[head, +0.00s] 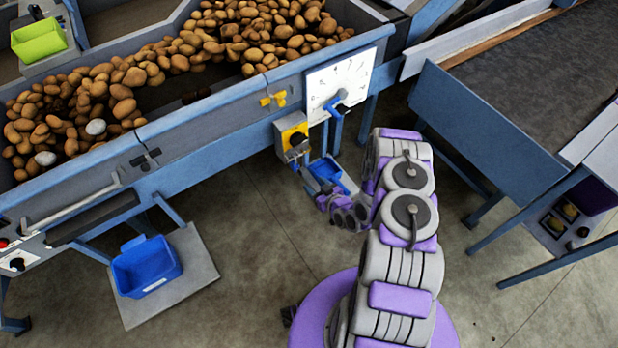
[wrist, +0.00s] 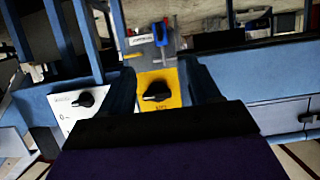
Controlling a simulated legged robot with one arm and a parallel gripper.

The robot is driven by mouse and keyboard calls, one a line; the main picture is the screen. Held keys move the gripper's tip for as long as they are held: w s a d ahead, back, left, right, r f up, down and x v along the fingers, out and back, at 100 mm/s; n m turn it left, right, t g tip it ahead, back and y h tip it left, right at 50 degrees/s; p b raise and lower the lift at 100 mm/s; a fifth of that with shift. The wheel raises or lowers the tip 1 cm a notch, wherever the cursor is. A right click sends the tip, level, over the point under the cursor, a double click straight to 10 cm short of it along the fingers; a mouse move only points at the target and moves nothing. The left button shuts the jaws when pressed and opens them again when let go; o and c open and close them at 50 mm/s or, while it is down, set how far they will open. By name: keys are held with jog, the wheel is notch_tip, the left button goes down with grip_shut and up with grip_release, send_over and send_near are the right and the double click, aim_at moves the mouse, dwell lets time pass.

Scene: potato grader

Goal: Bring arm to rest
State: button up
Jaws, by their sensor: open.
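My arm (head: 400,265), grey and purple, rises from its round purple base and folds over, so its end points toward the grader. My gripper (head: 304,168) is small in the head view, just in front of the yellow switch box (head: 292,133) on the grader's side. In the wrist view, the dark fingers of my gripper (wrist: 161,78) stand apart, with nothing held between them. The yellow panel (wrist: 171,78) and its black knob (wrist: 156,91) show between the fingers. Whether a finger touches the knob cannot be told.
The blue grader (head: 205,125) carries potatoes (head: 125,90). A white dial plate (head: 341,82) with a blue pointer is beside the yellow box. A conveyor (head: 545,85) is at right. Floor between is clear.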

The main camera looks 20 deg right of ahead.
jog(key=shift+v, duration=1.05)
jog(key=w+d+r+n+g+h, duration=0.1)
jog(key=w+d+r+g+h, duration=0.15)
jog(key=r, duration=0.25)
jog(key=w+d+r+g+h, duration=0.1)
jog(key=d+r+g, duration=0.1)
jog(key=d+r, duration=0.25)
jog(key=s+r+m+g+h, duration=0.1)
jog(key=s+r+g, duration=0.15)
jog(key=r, duration=0.55)
jog(key=s+r+m+g+h, duration=0.1)
jog(key=s+r, duration=0.3)
jog(key=r, duration=0.4)
jog(key=s+a+r+m+g, duration=0.1)
jog(key=s+a+r, duration=0.3)
jog(key=s, duration=0.7)
jog(key=s+a+r+g+y, duration=0.1)
jog(key=s+a+r+g, duration=0.2)
jog(key=s+r, duration=0.6)
jog(key=s+a+r+m+g, duration=0.1)
jog(key=s+a+r, duration=0.4)
jog(key=s, duration=0.8)
notch_tip(320, 180, up, 2)
jog(key=shift+a+r+m+g, duration=0.2)
jog(key=shift+a+m+g, duration=0.1)
jog(key=shift+g, duration=0.5)
